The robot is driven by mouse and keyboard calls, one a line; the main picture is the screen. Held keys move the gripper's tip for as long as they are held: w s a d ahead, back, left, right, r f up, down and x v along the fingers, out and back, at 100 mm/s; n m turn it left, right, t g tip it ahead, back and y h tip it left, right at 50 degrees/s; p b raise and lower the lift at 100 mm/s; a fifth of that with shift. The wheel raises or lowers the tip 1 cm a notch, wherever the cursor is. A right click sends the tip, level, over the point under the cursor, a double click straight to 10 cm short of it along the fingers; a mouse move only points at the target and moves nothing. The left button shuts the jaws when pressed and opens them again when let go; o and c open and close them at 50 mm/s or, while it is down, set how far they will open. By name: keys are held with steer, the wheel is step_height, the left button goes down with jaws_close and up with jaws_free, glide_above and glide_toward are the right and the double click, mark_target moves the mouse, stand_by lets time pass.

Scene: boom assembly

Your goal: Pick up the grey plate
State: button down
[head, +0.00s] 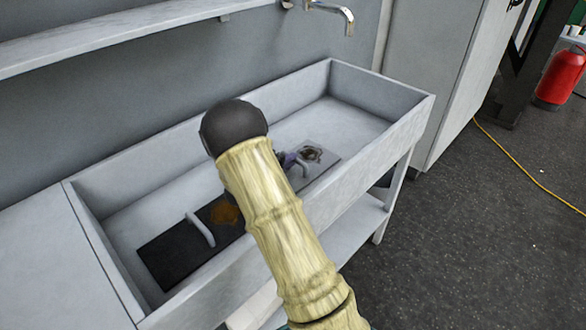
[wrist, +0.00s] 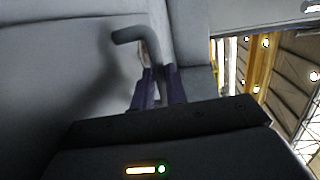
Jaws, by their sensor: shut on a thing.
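The grey plate (head: 325,151) lies inside the pale trough, to the right of a dark plate, with a brown mark on its top. Its light bent handle (head: 303,169) stands up near its front edge. My gripper (head: 287,158) is at this handle, largely hidden behind my arm in the head view. In the wrist view, the purple fingers of my gripper (wrist: 159,85) are shut on the grey bent handle (wrist: 146,45), whose curved end sticks out past the fingertips. I cannot tell whether the plate is lifted off the trough floor.
The dark plate (head: 165,258) with its own pale handle (head: 201,230) and an orange patch lies at the left in the trough. The trough's raised walls (head: 365,145) surround both plates. A tap (head: 335,12) and a shelf (head: 110,35) are above. The trough's far right floor is clear.

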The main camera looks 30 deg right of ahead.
steer(key=shift+r, duration=0.2)
step_height(320, 180, up, 10)
steer(key=p, duration=0.1)
steer(key=shift+p, duration=0.3)
stand_by(0.6)
